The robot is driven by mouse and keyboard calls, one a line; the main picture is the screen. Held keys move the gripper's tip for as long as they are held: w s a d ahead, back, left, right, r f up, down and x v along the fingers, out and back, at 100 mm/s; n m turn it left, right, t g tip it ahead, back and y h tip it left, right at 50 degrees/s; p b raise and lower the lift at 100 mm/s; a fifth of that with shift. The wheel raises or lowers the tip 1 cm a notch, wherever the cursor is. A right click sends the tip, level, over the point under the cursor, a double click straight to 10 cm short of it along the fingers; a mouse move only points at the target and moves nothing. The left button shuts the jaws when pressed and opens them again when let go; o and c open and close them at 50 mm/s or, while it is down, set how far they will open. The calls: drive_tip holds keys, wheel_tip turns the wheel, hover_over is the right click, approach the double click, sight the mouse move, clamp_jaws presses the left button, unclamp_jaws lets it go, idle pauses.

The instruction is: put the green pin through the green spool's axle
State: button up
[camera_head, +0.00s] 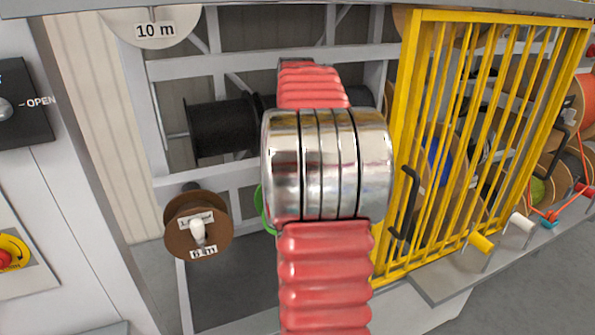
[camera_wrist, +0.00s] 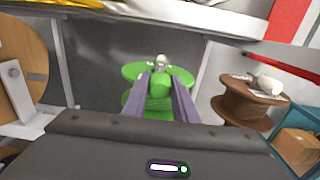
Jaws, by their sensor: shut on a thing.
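In the wrist view my gripper (camera_wrist: 161,78) is shut on the green pin (camera_wrist: 159,86), whose thick green part sits between the two grey fingers. The green spool (camera_wrist: 130,72) lies directly beyond the fingertips, its flange showing on both sides of them. A small silver piece (camera_wrist: 160,62) shows just past the pin, in line with it. I cannot tell whether it is the pin's end or the axle. In the head view my arm hides the gripper and the pin. Only a green rim of the spool (camera_head: 262,209) shows at the arm's left.
A brown spool tagged 6 m (camera_head: 198,228) hangs left of the green one; a brown spool (camera_wrist: 247,103) shows at right in the wrist view. A black spool (camera_head: 222,127) is above. A yellow barred gate (camera_head: 405,130) stands right of my arm. Grey rack bars frame the space.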

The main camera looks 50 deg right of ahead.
drive_tip(key=shift+f, duration=3.85)
drive_tip(key=o, duration=1.1)
wheel_tip(320, 180, up, 14)
drive_tip(key=shift+f, duration=0.15)
